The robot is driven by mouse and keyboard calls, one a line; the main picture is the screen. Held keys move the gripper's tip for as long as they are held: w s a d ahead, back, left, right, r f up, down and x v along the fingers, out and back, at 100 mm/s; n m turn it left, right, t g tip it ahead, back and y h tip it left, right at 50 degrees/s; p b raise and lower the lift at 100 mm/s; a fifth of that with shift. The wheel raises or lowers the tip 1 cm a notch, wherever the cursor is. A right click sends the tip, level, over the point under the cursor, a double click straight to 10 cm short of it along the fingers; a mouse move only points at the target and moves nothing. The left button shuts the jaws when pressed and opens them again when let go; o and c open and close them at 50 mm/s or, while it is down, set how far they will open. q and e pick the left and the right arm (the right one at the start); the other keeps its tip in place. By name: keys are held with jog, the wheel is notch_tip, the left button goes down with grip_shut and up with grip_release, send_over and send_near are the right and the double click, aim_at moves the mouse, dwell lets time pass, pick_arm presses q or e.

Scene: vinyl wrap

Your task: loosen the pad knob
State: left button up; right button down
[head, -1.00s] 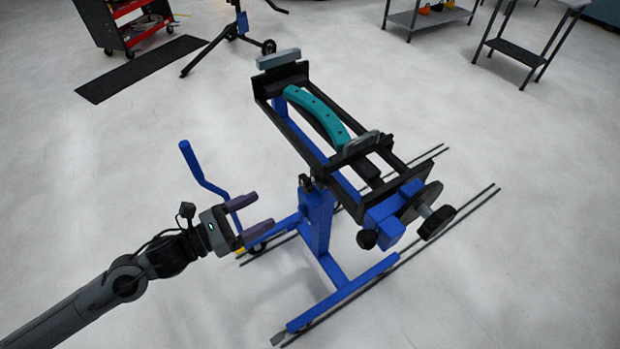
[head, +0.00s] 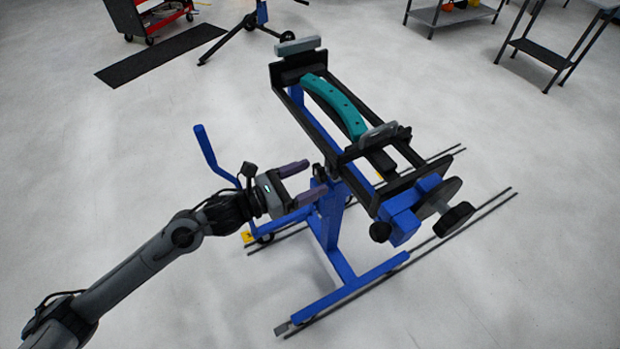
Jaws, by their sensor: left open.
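A blue stand (head: 340,215) carries a tilted black frame (head: 306,121) with a curved teal piece (head: 335,104) along it. Grey pads sit at the frame's far end (head: 298,46) and near its middle (head: 378,135). At the near end, a blue block (head: 402,213) bears a small round black knob (head: 380,232), a dark disc and a larger black knob (head: 453,219). I cannot tell which is the pad knob. My left gripper (head: 316,178) is open and empty, its purple fingers pointing right beside the post's top, below the frame. Contact cannot be told. My right gripper is out of view.
A bent blue handle (head: 215,155) rises left of the stand, behind my left wrist. The stand's feet and dark rails (head: 430,244) lie on the floor. A black mat (head: 160,57), red cart (head: 160,17) and grey tables (head: 560,50) are far back.

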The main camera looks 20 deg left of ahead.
pick_arm(q)
jog(key=shift+w+d, duration=0.25)
jog(key=shift+w, duration=0.05)
jog(key=shift+c, duration=0.2)
jog(key=c, duration=1)
